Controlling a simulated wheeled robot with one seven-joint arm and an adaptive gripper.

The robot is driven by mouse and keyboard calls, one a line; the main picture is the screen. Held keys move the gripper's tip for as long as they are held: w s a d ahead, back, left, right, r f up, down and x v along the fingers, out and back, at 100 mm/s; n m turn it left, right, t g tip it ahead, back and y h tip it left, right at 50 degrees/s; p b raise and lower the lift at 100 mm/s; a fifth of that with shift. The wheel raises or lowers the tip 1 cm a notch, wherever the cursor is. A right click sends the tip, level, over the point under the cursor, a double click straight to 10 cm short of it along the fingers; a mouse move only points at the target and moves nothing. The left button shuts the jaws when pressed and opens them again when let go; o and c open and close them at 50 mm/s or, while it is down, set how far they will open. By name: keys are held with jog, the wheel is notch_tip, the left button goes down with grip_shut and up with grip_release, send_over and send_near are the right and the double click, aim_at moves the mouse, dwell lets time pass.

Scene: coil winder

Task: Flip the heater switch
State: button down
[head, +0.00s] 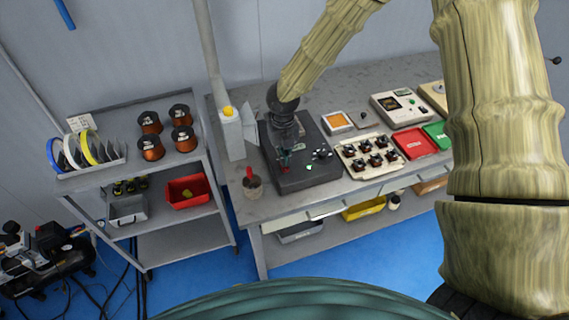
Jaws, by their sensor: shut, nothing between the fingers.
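My gripper (286,142) hangs pointing down over the dark coil winder (312,182) at the left part of the workbench. It looks shut, with nothing seen in it. Its fingertips overlap the winder's parts in the picture, and I cannot tell if they touch. The heater switch cannot be picked out with certainty. A white-framed unit with an orange square top (337,122) lies right of the winder, and a small grey piece with a dark knob (363,116) sits beside it. Either may belong to the heater.
The workbench (270,208) also holds a coil tray (350,166), an instrument with a screen (399,106), a red tray (412,144), a green tray (437,132) and a cup with a red-handled tool (252,186). A spool shelf (105,178) stands left. A post (209,55) rises behind.

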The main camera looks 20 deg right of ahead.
jog(key=shift+r+p, duration=2.55)
jog(key=shift+r, duration=0.25)
jog(key=shift+f, duration=0.1)
